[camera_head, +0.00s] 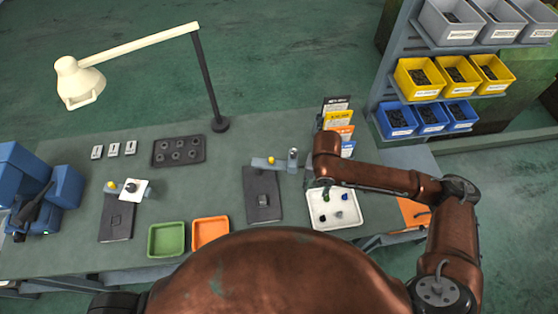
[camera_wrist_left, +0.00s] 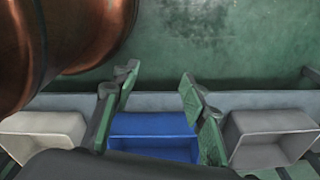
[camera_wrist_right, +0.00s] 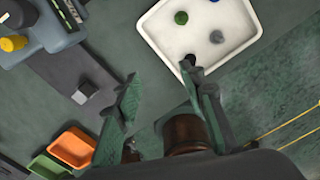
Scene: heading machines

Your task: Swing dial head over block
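The right dial stand has a dark plate (camera_head: 262,182) with a small grey block (camera_head: 264,201) on it; the block also shows in the right wrist view (camera_wrist_right: 86,91). Its arm with a yellow knob (camera_head: 271,160) lies behind the plate, and the upright head (camera_head: 293,154) is at its right end, off the block. A second stand at left has a white square head (camera_head: 134,190) above its plate (camera_head: 116,226). My right gripper (camera_wrist_right: 159,78) is open and empty, beside the white tray. My left gripper (camera_wrist_left: 155,83) is open and empty, away from the table.
The white tray (camera_head: 351,222) holds several small coloured pieces. Green (camera_head: 167,239) and orange (camera_head: 211,232) trays lie at the front edge. A lamp (camera_head: 82,82) and a dark tray with holes (camera_head: 179,150) stand behind. In the left wrist view are a blue bin (camera_wrist_left: 153,125) and grey bins.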

